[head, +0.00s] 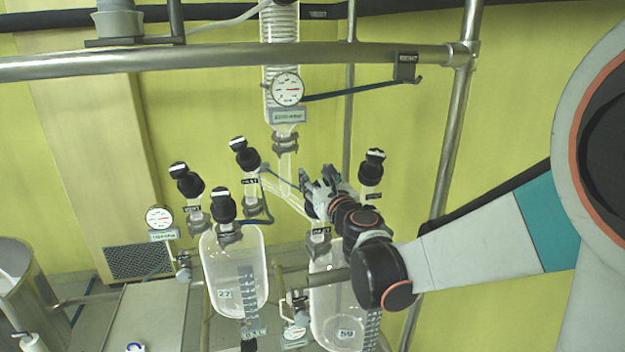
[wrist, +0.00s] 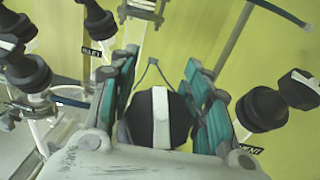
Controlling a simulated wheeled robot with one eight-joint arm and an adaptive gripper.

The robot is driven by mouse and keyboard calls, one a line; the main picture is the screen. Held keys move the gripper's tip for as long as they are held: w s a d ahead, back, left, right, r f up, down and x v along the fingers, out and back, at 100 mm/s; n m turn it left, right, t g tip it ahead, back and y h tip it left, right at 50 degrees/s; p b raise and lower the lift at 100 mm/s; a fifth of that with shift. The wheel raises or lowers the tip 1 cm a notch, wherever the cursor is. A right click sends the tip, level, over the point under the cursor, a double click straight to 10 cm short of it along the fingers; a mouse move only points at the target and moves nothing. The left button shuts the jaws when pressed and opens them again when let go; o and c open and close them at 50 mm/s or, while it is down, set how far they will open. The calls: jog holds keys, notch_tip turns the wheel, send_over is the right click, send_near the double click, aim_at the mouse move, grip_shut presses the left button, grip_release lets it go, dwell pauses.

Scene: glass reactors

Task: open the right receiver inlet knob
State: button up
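The right receiver (head: 335,325) is a clear glass vessel at bottom centre in the head view. My gripper (head: 320,182) is above its inlet, by a small dark label (head: 320,231). In the wrist view a black knob with a white stripe (wrist: 160,118) sits between the two teal-lined fingers of my gripper (wrist: 162,75). The fingers are apart, one on each side of the knob, and I see no clear grip on it. The knob's lower part is hidden by my gripper's body. In the head view my gripper hides this knob.
A vent knob (head: 374,160) stands close to the right of my gripper; it also shows in the wrist view (wrist: 265,108). Several similar knobs stand to the left, around the left receiver (head: 235,270). A glass column with a gauge (head: 287,88) hangs above. A steel rail (head: 220,60) crosses overhead.

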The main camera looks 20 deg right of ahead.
jog(key=c, duration=0.6)
jog(key=shift+f, duration=0.1)
jog(key=shift+c, duration=0.6)
jog(key=shift+n+y, duration=0.3)
jog(key=shift+y, duration=0.2)
